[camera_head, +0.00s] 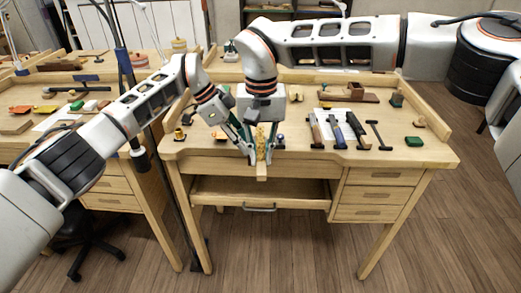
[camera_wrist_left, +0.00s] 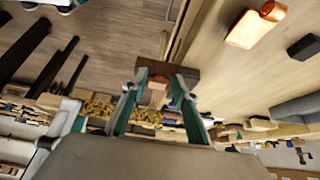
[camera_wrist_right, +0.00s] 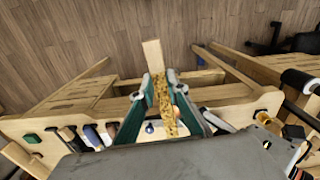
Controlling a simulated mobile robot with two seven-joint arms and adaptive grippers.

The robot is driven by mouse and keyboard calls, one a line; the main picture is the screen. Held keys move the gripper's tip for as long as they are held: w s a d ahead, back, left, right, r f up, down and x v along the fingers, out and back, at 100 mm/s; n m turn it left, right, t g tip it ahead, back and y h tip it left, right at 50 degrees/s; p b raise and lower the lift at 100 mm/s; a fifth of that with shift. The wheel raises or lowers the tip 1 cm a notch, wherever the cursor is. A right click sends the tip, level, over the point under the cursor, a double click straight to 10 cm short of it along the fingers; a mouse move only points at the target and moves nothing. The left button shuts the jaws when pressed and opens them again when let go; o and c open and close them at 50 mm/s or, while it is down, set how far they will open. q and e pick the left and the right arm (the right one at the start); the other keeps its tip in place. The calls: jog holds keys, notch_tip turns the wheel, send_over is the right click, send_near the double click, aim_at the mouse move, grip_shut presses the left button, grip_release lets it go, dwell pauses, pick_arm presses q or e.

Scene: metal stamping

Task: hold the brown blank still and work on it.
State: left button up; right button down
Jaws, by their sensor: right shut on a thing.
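My right gripper (camera_head: 262,154) hangs over the front edge of the near bench and is shut on a gold-flecked bar (camera_head: 261,138). In the right wrist view the bar (camera_wrist_right: 166,106) runs between the fingers, with a pale wooden end (camera_wrist_right: 152,57) beyond the tips. My left gripper comes in from the left, close beside the right one. In the left wrist view its fingertips (camera_wrist_left: 162,82) reach a brown piece (camera_wrist_left: 186,74); whether they grip it is unclear. The brown piece is not clear in the head view, where the grippers crowd together.
Hammers and dark tools (camera_head: 338,130) lie on the bench right of my grippers. A brown wooden holder (camera_head: 363,97) stands behind them. Another cluttered bench (camera_head: 45,105) stands at left.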

pick_arm(q)
jog(key=v, duration=1.2)
jog(key=shift+a, duration=0.1)
